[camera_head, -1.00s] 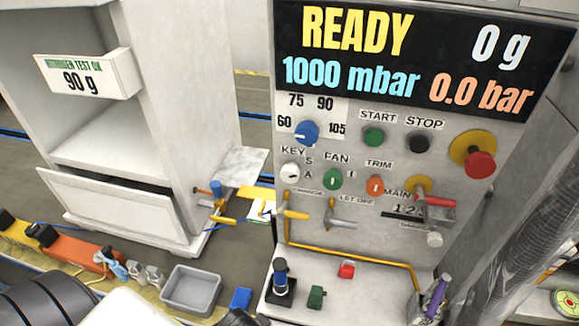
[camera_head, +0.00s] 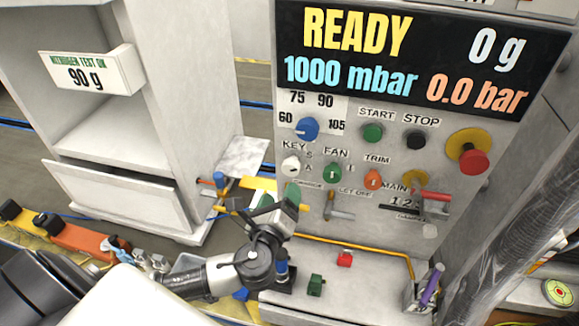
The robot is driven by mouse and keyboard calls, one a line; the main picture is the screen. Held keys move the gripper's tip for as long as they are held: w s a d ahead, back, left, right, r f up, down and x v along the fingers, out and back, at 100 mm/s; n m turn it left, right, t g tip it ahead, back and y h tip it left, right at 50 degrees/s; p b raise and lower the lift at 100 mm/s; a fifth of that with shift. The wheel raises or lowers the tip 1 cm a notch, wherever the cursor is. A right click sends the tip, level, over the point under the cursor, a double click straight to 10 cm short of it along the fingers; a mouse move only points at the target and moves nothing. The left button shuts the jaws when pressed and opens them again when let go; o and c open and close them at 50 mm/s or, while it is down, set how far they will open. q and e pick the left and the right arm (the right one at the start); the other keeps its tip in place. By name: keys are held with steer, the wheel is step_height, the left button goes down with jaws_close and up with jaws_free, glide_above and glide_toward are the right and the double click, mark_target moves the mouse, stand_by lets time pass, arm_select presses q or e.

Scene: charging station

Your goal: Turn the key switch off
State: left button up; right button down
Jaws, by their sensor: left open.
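The key switch (camera_head: 291,166) is a round white knob under the label KEY, on the left side of the grey control panel, with small S and A marks to its right. Its exact pointer direction is too small to tell. My left gripper (camera_head: 278,198) is open and empty, just below the key switch, with its green-padded fingers pointing up toward it. It appears apart from the knob. It hides the charge lever area and part of the panel's lower left. My right gripper is not in view.
A green fan knob (camera_head: 332,173) sits right beside the key switch, with a blue dial (camera_head: 306,129) above. A lever (camera_head: 338,211) and yellow pipe (camera_head: 350,246) stick out below. A purple-handled tool (camera_head: 432,285) stands at the lower right. A white cabinet (camera_head: 180,110) is at left.

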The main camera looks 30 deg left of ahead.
mark_target(289, 171)
arm_select(q)
steer(key=p+x, duration=0.2)
steer(key=x, duration=0.7)
steer(key=shift+w, duration=0.15)
steer(key=c, duration=0.9)
steer(key=shift+f+n+b, duration=0.15)
steer(key=shift+n+b, duration=0.5)
steer(key=shift+n, duration=0.1)
steer(key=shift+f+n+b, duration=0.15)
steer(key=shift+n+b, duration=0.45)
steer(key=shift+n, duration=0.15)
steer(key=n+b, duration=0.2)
steer(key=shift+n, duration=0.3)
steer(key=n+b, duration=0.2)
steer(key=n, duration=0.1)
steer(key=shift+a+r+n+b, duration=0.15)
steer(key=shift+n+b, duration=0.45)
steer(key=shift+n, duration=1.1)
